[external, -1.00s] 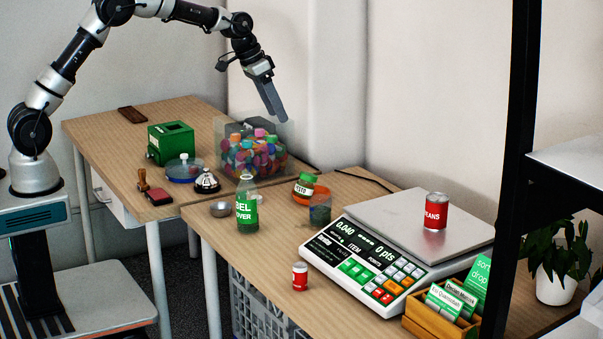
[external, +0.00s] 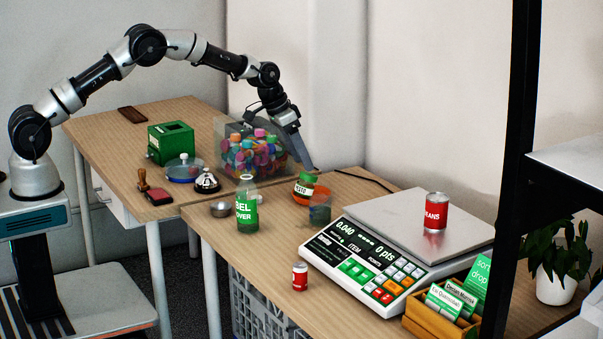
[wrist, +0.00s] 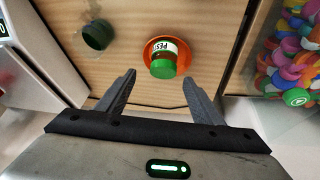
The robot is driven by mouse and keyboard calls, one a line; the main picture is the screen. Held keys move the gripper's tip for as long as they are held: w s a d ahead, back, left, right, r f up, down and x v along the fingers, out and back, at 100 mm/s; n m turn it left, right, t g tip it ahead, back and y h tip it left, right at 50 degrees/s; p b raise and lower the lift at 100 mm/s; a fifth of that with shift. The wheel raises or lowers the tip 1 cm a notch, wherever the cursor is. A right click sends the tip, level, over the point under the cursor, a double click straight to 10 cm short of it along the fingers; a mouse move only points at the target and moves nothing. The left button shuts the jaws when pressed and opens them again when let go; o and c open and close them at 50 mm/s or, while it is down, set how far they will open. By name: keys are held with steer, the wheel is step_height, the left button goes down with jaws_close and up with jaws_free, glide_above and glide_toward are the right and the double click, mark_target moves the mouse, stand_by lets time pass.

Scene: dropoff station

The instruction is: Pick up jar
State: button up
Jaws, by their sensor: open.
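The jar (external: 306,182) is small, with a green lid and a white label that reads partly as "PESTO". It sits in or on an orange-red dish (external: 298,199) on the table behind the glass bottle. In the wrist view the jar (wrist: 162,66) shows lid-first inside the round dish (wrist: 178,47), beyond and between the fingertips. My gripper (wrist: 158,82) is open with nothing between its fingers. In the external view my gripper (external: 311,171) is just above the jar, and its fingers are seen nearly edge-on.
A clear bin of colourful caps (external: 250,155) stands close behind my gripper. A dark cup (external: 320,209) is right beside the dish. A scale (external: 385,250) with a red can (external: 435,212) is to the right.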

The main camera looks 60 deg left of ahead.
mark_target(306, 173)
steer(key=x, duration=0.4)
steer(key=shift+s+a+f+b, duration=0.2)
steer(key=shift+a+b, duration=0.1)
steer(key=shift+a, duration=0.1)
steer(key=shift+w+d+f, duration=0.1)
steer(key=shift+w+f, duration=0.15)
steer(key=shift+f, duration=0.2)
steer(key=c, duration=1.3)
steer(key=shift+o, duration=0.2)
steer(key=shift+r, duration=0.1)
